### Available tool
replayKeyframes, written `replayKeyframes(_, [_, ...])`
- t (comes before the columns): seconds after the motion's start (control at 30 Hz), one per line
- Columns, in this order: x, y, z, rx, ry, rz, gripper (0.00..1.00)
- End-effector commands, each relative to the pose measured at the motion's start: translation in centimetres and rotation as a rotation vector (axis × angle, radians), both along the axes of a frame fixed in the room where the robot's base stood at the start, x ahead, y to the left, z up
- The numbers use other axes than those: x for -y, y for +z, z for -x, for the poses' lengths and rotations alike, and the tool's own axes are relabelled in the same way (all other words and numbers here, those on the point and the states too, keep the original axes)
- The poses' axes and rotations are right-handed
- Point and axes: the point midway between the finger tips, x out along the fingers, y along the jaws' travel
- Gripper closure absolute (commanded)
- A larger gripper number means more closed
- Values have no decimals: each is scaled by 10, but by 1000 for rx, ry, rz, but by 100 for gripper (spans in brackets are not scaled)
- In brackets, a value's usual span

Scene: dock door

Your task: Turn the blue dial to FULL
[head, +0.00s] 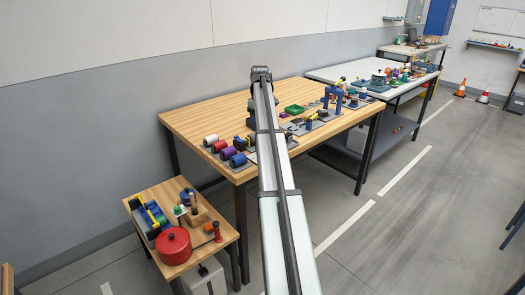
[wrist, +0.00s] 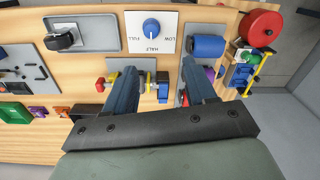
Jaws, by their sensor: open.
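The blue dial (wrist: 151,26) sits on a white plate (wrist: 175,22) near the top of the wrist view. The plate's lettering shows upside down: FULL at the left, HALF below the dial, LOW at the right. The dial has a pale mark, but which label it points to is too small to tell. My gripper (wrist: 160,66) is open, its two blue fingers apart and nothing held between them. The dial is beyond the fingertips, apart from them. In the head view my arm crosses the wooden table, and I cannot make out the dial.
The wooden table (head: 195,118) carries several parts. A black knob on a grey plate (wrist: 88,35) is left of the dial; a blue cylinder (wrist: 207,46) is right of it. Small red and yellow parts lie by the fingers. A side table holds a red pot (head: 174,245).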

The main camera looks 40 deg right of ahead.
Motion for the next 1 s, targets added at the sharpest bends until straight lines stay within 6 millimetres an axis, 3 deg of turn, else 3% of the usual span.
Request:
replayKeyframes(0.1, [15,3,5,-7,-44,0,45])
replayKeyframes(0.27, [16,-7,7,-10,-54,-1,45])
replayKeyframes(0.8, [14,-96,8,-10,-52,0,45])
replayKeyframes(1.0, [13,-121,7,-9,-52,0,45])
